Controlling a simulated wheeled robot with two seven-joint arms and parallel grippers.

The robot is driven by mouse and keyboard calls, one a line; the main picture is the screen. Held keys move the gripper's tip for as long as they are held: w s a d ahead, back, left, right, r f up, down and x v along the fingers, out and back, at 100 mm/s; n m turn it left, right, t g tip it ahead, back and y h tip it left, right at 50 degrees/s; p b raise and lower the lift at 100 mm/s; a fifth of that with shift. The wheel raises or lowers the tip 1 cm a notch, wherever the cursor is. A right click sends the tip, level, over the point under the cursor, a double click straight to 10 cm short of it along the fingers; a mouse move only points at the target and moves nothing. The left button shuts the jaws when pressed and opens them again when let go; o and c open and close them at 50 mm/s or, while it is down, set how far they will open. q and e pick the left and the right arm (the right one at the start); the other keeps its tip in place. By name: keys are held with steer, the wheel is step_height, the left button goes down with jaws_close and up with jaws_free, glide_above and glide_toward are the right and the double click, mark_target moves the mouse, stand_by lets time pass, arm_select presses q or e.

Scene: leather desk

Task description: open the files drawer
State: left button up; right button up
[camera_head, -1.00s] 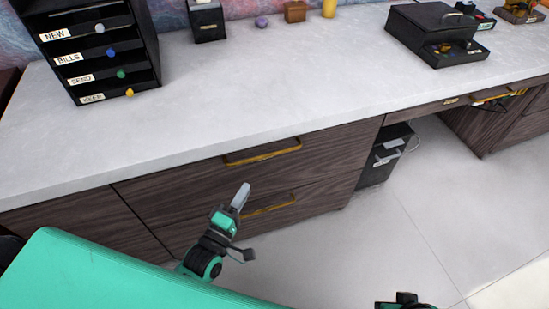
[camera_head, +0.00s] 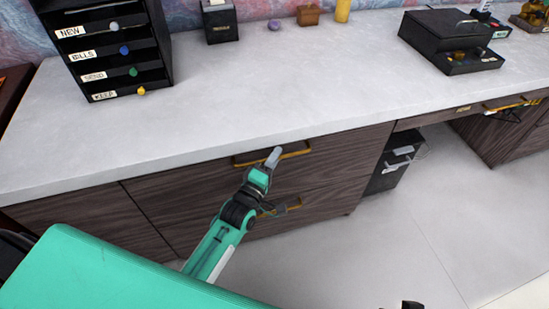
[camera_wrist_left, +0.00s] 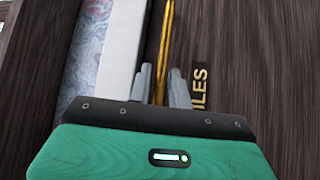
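The files drawer (camera_head: 340,152) is the upper dark wood drawer under the desk top, and it is shut. Its brass bar handle (camera_head: 297,152) also shows in the left wrist view (camera_wrist_left: 166,45), beside a label (camera_wrist_left: 200,88) reading "ILES", its first letter hidden. My left gripper (camera_head: 273,157) is at this handle. In the left wrist view its two fingers (camera_wrist_left: 160,84) are apart, one on each side of the bar; I cannot tell whether they touch it. My right gripper (camera_head: 408,305) barely shows at the bottom edge, its fingers unclear.
A lower drawer with a similar brass handle (camera_head: 285,208) sits below. A black letter rack (camera_head: 160,45) and a black box (camera_head: 440,35) stand on the desk top (camera_head: 210,110). A dark bin (camera_head: 385,178) stands right of the drawers. The floor (camera_head: 420,240) in front is clear.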

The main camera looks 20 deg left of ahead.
arm_select(q)
jaws_close()
